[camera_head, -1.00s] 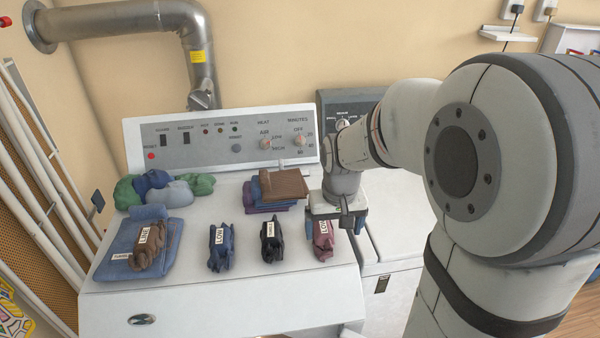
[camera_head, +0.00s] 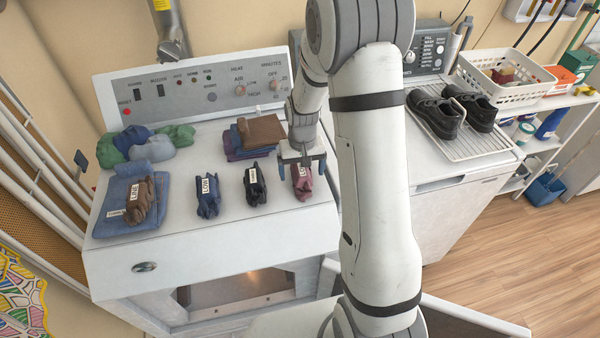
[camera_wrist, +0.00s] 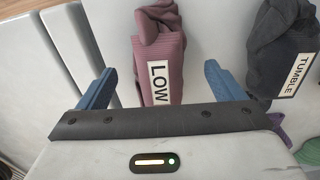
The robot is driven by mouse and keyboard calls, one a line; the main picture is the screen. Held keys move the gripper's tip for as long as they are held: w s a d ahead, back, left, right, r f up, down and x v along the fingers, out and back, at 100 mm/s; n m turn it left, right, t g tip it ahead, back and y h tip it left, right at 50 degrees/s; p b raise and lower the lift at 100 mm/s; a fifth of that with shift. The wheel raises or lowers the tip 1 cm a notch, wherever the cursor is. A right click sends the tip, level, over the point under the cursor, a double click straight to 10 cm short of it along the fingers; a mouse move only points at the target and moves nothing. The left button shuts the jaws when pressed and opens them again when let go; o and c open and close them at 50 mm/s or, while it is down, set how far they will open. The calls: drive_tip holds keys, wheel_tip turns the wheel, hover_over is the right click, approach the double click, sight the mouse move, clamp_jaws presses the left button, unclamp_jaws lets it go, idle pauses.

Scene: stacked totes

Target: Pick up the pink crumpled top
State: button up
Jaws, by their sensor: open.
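The pink crumpled top (camera_head: 302,183) lies on the white dryer top at the right end of a row of crumpled clothes. It has a white label reading LOW. In the wrist view the pink top (camera_wrist: 160,62) sits between my two blue fingers, with a gap on both sides. My gripper (camera_head: 302,166) is open over the top, pointing down. In the wrist view my gripper (camera_wrist: 160,88) holds nothing. Part of the top is hidden behind my gripper in the head view.
A black garment (camera_head: 255,184) labelled TUMBLE lies just beside the pink top. A blue garment (camera_head: 207,195) and a brown one (camera_head: 140,200) on folded blue cloth lie further left. A folded stack (camera_head: 262,131) stands behind. The control panel (camera_head: 200,82) rises at the back.

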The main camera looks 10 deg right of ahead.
drive_tip(key=shift+f, duration=1.1)
drive_tip(key=shift+c, duration=0.4)
drive_tip(key=c, duration=1.1)
